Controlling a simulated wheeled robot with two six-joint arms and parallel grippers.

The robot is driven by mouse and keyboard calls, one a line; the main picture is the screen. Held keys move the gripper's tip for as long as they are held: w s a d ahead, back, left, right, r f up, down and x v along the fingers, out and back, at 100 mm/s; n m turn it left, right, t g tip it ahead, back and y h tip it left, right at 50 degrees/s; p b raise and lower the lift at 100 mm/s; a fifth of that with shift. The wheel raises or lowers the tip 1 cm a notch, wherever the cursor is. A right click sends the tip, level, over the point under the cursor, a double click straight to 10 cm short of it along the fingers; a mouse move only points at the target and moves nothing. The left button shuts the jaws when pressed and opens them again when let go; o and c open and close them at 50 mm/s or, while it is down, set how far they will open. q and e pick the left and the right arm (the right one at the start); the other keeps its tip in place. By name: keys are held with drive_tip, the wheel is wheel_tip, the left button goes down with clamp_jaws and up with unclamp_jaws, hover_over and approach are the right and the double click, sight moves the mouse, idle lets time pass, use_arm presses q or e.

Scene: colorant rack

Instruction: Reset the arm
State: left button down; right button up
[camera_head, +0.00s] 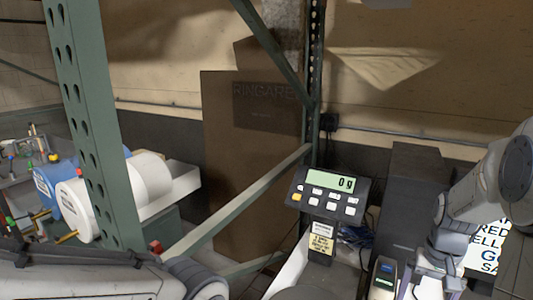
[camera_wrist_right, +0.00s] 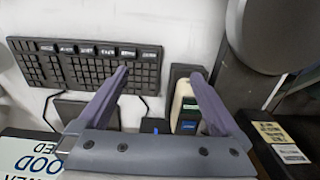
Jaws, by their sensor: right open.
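My right arm reaches in from the right in the head view, bent downward, with its gripper (camera_head: 432,290) low at the bottom edge, partly cut off. In the right wrist view the two fingers of my right gripper (camera_wrist_right: 158,72) are spread apart with nothing between them. Beyond them are a keyboard (camera_wrist_right: 90,65) and a small beige-and-dark device (camera_wrist_right: 185,105), which shows near the right finger. The device also shows left of the gripper in the head view (camera_head: 383,277). My left arm lies along the bottom left; its gripper is out of sight.
A scale display (camera_head: 331,190) reading 0 g stands in the middle. A dark tower box (camera_head: 415,190) stands behind my right arm. A green rack post (camera_head: 90,120) and diagonal braces are on the left, before white and blue containers (camera_head: 145,178). A lettered sign (camera_head: 485,250) is at right.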

drive_tip(key=s+a+r+n, duration=0.15)
drive_tip(key=a+n, duration=0.25)
drive_tip(key=a, duration=0.7)
drive_tip(key=s+a+r+n, duration=0.1)
drive_tip(key=s+a+n, duration=0.15)
drive_tip(key=a, duration=0.75)
drive_tip(key=s+a+n+y, duration=0.1)
drive_tip(key=s+a+n, duration=0.6)
drive_tip(key=s+a, duration=0.3)
drive_tip(key=shift+s+b, duration=0.3)
drive_tip(key=shift+s, duration=0.85)
